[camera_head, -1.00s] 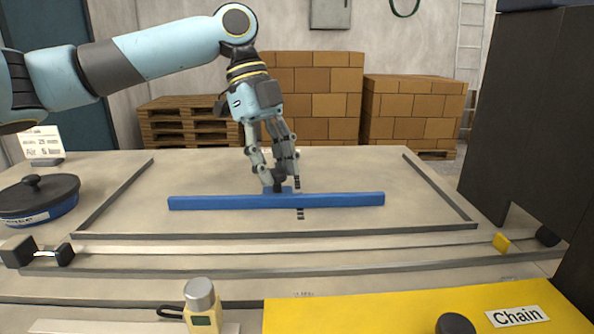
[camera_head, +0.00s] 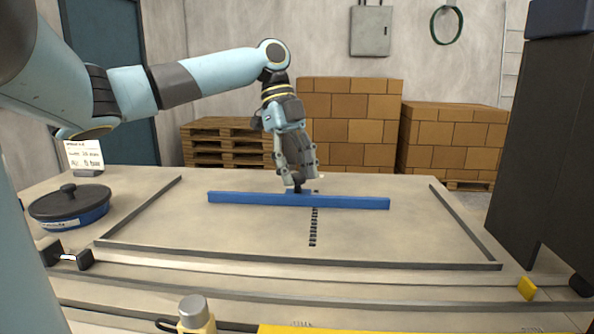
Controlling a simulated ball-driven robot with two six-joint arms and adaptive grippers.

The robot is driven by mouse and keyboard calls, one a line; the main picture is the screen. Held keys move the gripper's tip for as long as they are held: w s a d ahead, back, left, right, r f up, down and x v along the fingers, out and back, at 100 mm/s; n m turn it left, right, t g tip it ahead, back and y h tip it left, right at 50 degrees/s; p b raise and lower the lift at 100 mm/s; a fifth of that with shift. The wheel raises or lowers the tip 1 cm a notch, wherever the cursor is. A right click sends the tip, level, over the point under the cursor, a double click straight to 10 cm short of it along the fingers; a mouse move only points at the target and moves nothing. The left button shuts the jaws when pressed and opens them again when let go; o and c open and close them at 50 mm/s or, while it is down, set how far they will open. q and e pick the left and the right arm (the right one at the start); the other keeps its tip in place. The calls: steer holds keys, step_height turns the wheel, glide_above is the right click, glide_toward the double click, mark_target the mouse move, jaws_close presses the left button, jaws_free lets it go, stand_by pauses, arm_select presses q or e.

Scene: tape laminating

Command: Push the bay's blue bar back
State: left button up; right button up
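The blue bar (camera_head: 340,202) lies across the bay (camera_head: 200,235), a grey-beige bed with low dark rails, in its far half. It is slightly angled, its left end farther back than its right. A small dark knob (camera_head: 298,178) stands near the bar's middle. My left gripper (camera_head: 298,181) reaches down to this knob from behind; its fingers look closed around it, though their tips are partly hidden. A row of dark marks (camera_head: 313,228) runs along the bed in front of the bar. My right gripper is not in view.
A lidded blue-black pot (camera_head: 70,207) and a small sign (camera_head: 84,157) stand left of the bay. A yellow block (camera_head: 526,288) sits at the front right. A dark cabinet (camera_head: 545,150) rises at the right. Bare bed lies behind the bar.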

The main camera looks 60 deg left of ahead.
arm_select(q)
steer(key=shift+o, duration=1.2)
steer(key=v, duration=1.2)
steer(key=shift+d, duration=0.1)
